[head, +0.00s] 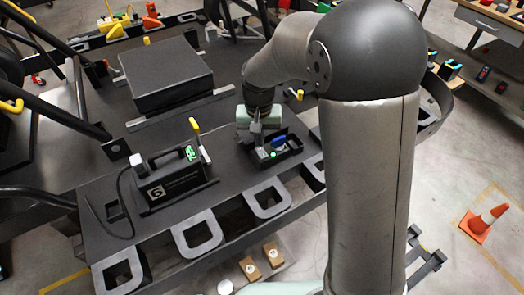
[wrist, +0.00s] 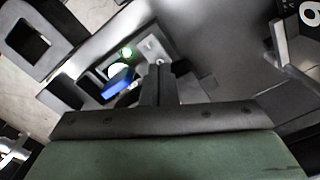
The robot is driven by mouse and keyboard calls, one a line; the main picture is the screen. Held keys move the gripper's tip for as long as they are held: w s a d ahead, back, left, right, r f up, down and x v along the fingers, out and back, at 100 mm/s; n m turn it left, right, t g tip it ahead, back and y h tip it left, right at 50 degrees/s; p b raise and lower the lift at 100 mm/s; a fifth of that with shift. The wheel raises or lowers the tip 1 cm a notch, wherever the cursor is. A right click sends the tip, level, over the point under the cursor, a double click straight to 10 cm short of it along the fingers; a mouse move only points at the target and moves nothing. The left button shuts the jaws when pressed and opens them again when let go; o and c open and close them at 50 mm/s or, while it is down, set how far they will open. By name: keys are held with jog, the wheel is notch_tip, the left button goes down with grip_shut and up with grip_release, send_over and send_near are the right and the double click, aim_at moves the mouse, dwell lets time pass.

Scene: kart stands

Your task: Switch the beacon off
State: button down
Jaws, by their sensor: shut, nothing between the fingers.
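My gripper (head: 257,140) points down over a small black tray (head: 291,154) on the dark kart deck. In the wrist view its fingers (wrist: 158,72) are together, with nothing between them. Inside the tray are a blue piece (head: 279,141) and a pale grey block (head: 262,153). In the wrist view the blue piece (wrist: 118,80) lies left of the fingertips. The grey block (wrist: 150,47) is just beyond them, and a small green light (wrist: 126,52) glows beside it. I cannot tell for sure which item is the beacon, or whether the fingertips touch the block.
A black box with a handle, green display and the mark 6 (head: 170,182) stands left of the tray, beside a yellow-tipped lever (head: 195,126). A large black block (head: 165,75) is behind. Looped brackets (head: 199,233) line the front edge.

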aim_at(261, 149)
jog(key=shift+f+b, duration=0.65)
jog(key=shift+f, duration=0.25)
dwell(0.4)
jog(key=shift+r+p, duration=2.4)
jog(key=shift+r, duration=1.1)
jog(key=s+d+r, duration=0.2)
jog(key=s+d, duration=0.5)
jog(key=s, duration=0.4)
jog(key=s+d+r, duration=0.3)
jog(key=s+d, duration=0.4)
jog(key=s, duration=0.5)
jog(key=shift+t, duration=0.4)
